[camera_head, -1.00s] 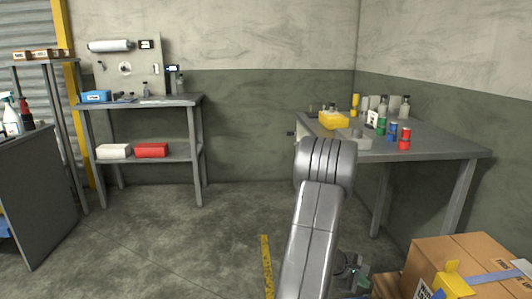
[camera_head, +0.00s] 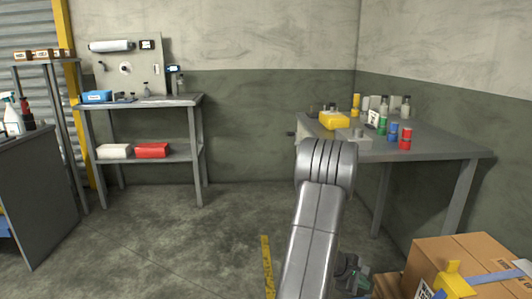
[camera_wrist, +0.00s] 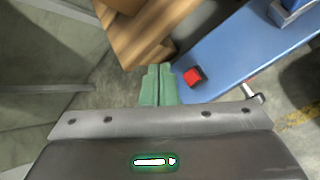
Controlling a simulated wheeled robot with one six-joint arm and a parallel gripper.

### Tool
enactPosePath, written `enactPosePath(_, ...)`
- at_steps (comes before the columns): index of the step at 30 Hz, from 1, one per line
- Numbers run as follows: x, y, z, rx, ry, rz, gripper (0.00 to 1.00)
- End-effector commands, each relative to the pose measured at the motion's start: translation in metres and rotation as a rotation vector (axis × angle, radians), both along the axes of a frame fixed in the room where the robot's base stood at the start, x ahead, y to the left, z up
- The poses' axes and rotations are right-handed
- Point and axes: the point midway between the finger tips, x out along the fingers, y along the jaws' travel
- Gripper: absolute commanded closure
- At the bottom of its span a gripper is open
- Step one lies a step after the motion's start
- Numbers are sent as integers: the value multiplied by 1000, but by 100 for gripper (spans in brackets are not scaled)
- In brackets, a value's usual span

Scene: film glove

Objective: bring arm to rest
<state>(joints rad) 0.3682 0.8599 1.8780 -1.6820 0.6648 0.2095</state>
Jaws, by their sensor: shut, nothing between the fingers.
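My arm stretches up from the bottom of the head view and bends over in front of the right table. My gripper (camera_wrist: 157,86) shows in the wrist view as two green fingers pressed together with nothing between them. In the head view only a small part of it shows, low beside my forearm. The fingertips point toward a wooden block-like thing (camera_wrist: 140,40) and a blue surface (camera_wrist: 235,50). A small red object (camera_wrist: 194,77) lies on the blue surface, right of the fingertips.
A grey table (camera_head: 445,148) at the right holds cans, bottles and a yellow bin (camera_head: 333,121). A cardboard box (camera_head: 440,262) is at the lower right. A shelf bench (camera_head: 190,101) stands at the back left, a dark cabinet (camera_head: 45,190) at the far left. The floor between is clear.

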Motion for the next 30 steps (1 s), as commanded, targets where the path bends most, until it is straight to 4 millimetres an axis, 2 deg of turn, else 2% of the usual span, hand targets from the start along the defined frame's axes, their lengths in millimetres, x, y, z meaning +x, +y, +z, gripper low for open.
enactPosePath(1, 0, 0, -15, 0, 3, 0, 100)
enactPosePath(2, -1, 0, -21, 0, 3, 0, 100)
enactPosePath(5, 0, 0, -27, -2, -2, 0, 100)
enactPosePath(14, 0, 0, -27, -1, -3, -1, 100)
enactPosePath(15, 1, 0, -10, -1, -5, 0, 100)
enactPosePath(17, 0, 0, 2, -1, -3, -1, 100)
enactPosePath(19, -1, 0, -19, 2, 3, -1, 100)
enactPosePath(21, 0, 0, -31, 0, 2, 1, 100)
enactPosePath(23, 0, 0, -18, 0, 3, 0, 100)
enactPosePath(30, 0, 0, -17, 0, 3, 0, 100)
